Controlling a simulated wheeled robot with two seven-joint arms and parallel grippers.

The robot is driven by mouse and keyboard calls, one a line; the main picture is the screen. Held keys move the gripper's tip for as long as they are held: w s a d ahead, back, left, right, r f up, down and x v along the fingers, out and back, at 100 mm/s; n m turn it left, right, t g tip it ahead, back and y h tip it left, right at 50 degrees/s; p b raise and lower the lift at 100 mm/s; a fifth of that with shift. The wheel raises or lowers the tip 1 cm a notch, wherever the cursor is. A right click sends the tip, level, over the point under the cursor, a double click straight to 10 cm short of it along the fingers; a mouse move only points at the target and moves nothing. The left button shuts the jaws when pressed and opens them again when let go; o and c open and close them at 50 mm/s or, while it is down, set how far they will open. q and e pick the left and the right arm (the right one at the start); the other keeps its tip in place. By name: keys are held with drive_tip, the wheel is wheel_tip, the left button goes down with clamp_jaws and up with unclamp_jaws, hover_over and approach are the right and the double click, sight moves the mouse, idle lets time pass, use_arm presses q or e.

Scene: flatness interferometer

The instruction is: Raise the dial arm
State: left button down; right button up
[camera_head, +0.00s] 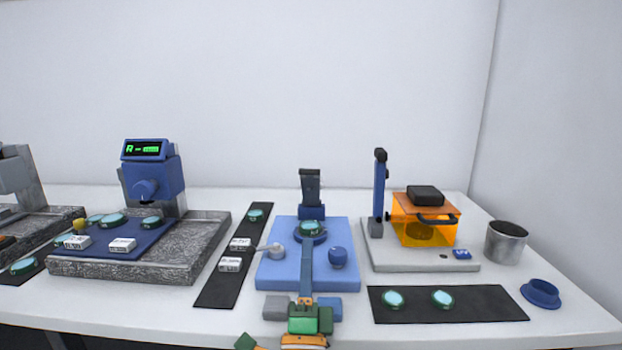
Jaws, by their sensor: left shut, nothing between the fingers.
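The middle instrument has a blue base (340,281) with a dark-topped upright (310,187) at its back. A green-rimmed disc (311,226) sits on its round stage. A narrow blue bar (307,265), which looks like the dial arm, runs from near the disc to the base's front edge and appears low. My left gripper (305,299) is shut and empty at the bar's near end; I cannot tell whether it touches the bar. Its green and orange body shows just below. My right gripper cannot be made out.
A grey lever (270,248) and blue knob (337,258) flank the bar. A blue gauge (153,178) on granite stands left. An orange box (424,228), metal cup (506,242) and blue ring (540,293) are right. Dark mats (470,303) hold discs.

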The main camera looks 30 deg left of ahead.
sight(310, 174)
use_arm(q)
drive_tip(key=p+x, duration=0.2)
drive_tip(key=x, duration=0.4)
drive_tip(key=p+x, duration=0.3)
drive_tip(key=x, duration=0.4)
drive_tip(key=shift+s+r, duration=0.25)
drive_tip(key=shift+r, duration=0.05)
drive_tip(key=shift+w+a+r, duration=0.2)
drive_tip(key=shift+w+a, duration=0.05)
drive_tip(key=shift+w, duration=0.2)
